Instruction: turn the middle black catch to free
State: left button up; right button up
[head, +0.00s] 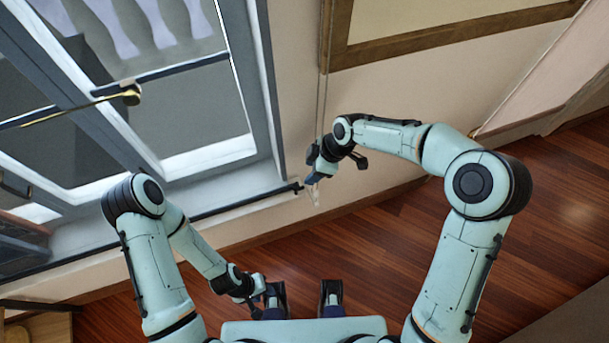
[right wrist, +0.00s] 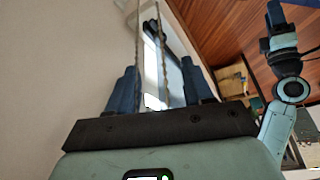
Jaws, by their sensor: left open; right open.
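A small black fitting (head: 297,187) sits at the right end of the long dark bar along the bottom of the window. I cannot tell whether it is the middle catch, and no row of catches shows clearly. My right gripper (head: 314,167) is just above and right of this fitting, apart from it. In the right wrist view its two blue fingers (right wrist: 160,78) stand apart, with thin beaded cords passing upward between or behind them. My left gripper (head: 261,292) is low in the head view, near my base, open and away from the window.
A grey-framed window (head: 262,85) fills the upper left, with a brass handle (head: 130,95) on it. A beaded cord (head: 321,100) hangs down the wall beside my right gripper. A framed panel (head: 420,40) is at the upper right. The wooden floor (head: 390,235) is clear.

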pick_arm(q)
jog(key=shift+r, duration=0.1)
pick_arm(e)
jog(key=shift+v, duration=1.45)
